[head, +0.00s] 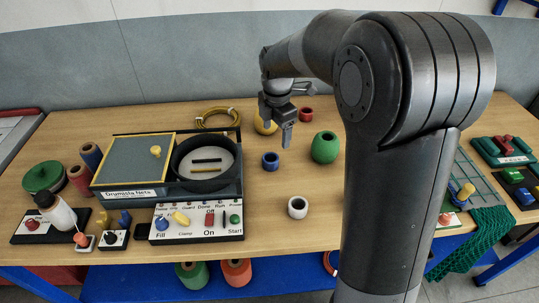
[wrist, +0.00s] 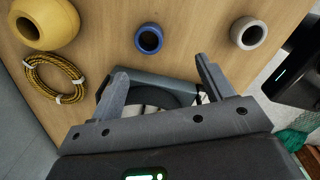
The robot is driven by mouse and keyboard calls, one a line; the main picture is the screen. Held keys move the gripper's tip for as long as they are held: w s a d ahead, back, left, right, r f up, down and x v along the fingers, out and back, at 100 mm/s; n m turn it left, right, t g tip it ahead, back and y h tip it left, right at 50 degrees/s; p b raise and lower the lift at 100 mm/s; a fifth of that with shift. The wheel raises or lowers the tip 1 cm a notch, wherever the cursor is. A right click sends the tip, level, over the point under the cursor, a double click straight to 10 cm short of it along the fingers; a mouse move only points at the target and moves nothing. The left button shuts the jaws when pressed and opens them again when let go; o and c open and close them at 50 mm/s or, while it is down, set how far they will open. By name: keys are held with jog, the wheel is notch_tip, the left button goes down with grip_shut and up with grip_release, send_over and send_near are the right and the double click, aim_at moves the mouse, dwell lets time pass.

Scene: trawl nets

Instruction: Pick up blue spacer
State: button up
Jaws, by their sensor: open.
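The blue spacer (head: 270,161) is a short ring standing on the wooden table, between the round black drum and the green float. It also shows in the wrist view (wrist: 149,38) near the top, its dark hole facing the camera. My gripper (head: 277,128) hangs in the air above the table, and appears above the blue spacer in the head view. In the wrist view the fingers of my gripper (wrist: 162,72) are spread apart with nothing between them, and the spacer lies beyond the fingertips, apart from them.
A white spacer (head: 298,207), a green float (head: 325,147) and a red spacer (head: 306,114) stand nearby. A yellow float (wrist: 45,22) and a rope coil (wrist: 56,78) lie at left in the wrist view. The black drum (head: 178,168) stands left of the blue spacer. Bare table surrounds the spacer.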

aim_at(270, 158)
jog(key=w+f+n, duration=0.1)
jog(key=f, duration=0.3)
jog(key=a+f+n, duration=0.1)
jog(key=f, duration=0.4)
jog(key=w+f+n, duration=0.1)
jog(key=f, duration=0.4)
jog(key=shift+w+a+f+g, duration=0.1)
jog(key=shift+w+a+g, duration=0.05)
jog(key=shift+w+g, duration=0.15)
jog(key=c, duration=1)
jog(key=shift+c, duration=0.2)
